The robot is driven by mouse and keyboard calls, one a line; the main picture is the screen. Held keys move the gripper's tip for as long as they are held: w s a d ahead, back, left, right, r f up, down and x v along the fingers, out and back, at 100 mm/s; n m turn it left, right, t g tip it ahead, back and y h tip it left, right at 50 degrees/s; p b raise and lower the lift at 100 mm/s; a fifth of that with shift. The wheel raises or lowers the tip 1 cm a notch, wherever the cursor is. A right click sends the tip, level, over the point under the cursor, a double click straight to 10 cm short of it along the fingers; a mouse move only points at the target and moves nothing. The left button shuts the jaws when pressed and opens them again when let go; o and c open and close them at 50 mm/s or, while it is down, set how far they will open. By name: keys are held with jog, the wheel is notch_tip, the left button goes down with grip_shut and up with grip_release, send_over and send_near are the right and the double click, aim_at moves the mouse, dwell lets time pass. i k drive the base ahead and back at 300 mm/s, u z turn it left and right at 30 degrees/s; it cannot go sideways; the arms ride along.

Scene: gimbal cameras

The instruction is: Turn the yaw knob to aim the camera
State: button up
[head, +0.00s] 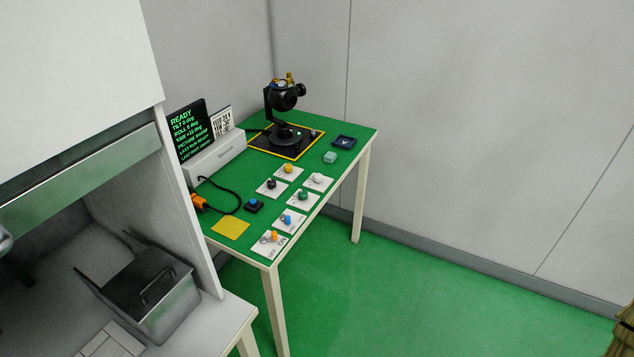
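A black gimbal camera (284,97) with brass-coloured parts on top stands on a yellow-edged black base plate (263,144) at the back of the green table (350,126). Several knobs on white plates sit in front of it: yellow (288,168), black (271,184), white (318,177), green (303,194), blue (287,218) and orange (274,236). Their labels are too small to read, so I cannot tell which is yaw. A black screen (193,131) shows green text with READY, tilt, roll and yaw lines; the values are hard to read. My gripper is not in view.
A white card (221,122) stands beside the screen. A blue button (254,205), yellow pad (230,229), pale green block (330,157) and dark blue tray (344,142) lie on the table. A white cabinet (180,190) with a metal bin (150,295) stands left.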

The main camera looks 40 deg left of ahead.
aim_at(302, 194)
jog(key=u, duration=0.1)
jog(key=i, duration=0.55)
jog(key=u, duration=1.65)
